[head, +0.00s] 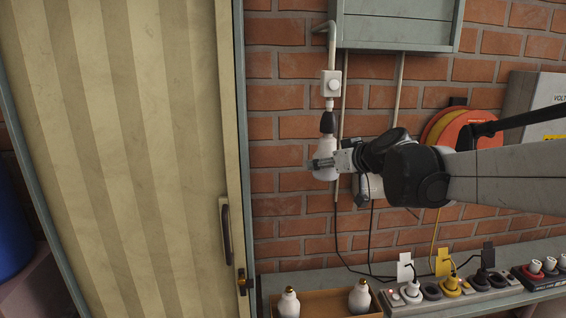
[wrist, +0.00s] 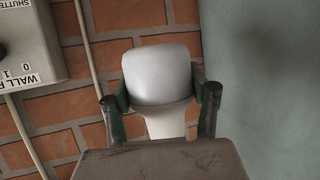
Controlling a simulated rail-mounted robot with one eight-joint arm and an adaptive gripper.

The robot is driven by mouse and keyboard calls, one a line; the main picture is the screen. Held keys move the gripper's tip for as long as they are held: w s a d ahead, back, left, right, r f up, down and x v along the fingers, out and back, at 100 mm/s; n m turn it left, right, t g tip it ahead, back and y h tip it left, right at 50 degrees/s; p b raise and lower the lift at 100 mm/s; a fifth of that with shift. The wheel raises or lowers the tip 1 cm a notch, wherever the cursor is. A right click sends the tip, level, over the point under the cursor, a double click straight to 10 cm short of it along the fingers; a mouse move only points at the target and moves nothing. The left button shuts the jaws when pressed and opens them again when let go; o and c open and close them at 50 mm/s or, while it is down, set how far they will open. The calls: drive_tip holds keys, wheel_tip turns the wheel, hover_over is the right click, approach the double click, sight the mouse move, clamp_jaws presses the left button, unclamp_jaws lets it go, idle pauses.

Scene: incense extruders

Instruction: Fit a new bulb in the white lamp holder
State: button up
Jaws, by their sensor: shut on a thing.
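A white bulb (head: 326,147) is between the fingers of my gripper (head: 322,163), near the brick wall. In the wrist view, the pale rounded bulb (wrist: 158,75) sits between the two dark fingers (wrist: 158,98), and its lower part is hidden by the gripper body. Two more white bulbs with gold caps, a left one (head: 289,303) and a right one (head: 359,298), stand in a wooden tray (head: 322,304).
A power strip (head: 470,298) with plugs and cables runs along the shelf. An orange reel (head: 456,127) hangs behind my arm. A striped door (head: 120,150) fills the left. A labelled wall box (wrist: 30,45) shows in the wrist view.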

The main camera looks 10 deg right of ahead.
drive_tip(key=shift+n+g+y, duration=0.5)
drive_tip(key=shift+n+y, duration=0.4)
drive_tip(key=o, duration=1.3)
drive_tip(key=shift+c, duration=0.2)
drive_tip(key=v, duration=1.2)
drive_tip(key=s+a+f+m+g+h+b, duration=0.2)
drive_tip(key=s+f+m+h, duration=0.1)
drive_tip(key=s+f, duration=0.9)
drive_tip(key=s+a+f+m+g+h+b, duration=0.2)
drive_tip(key=s+a+f+m+h+b, duration=0.1)
drive_tip(key=s+f, duration=0.8)
wheel_tip(320, 180, down, 3)
drive_tip(key=shift+s+f+h, duration=0.15)
drive_tip(key=shift+s+h, duration=0.15)
drive_tip(key=shift+s, duration=0.1)
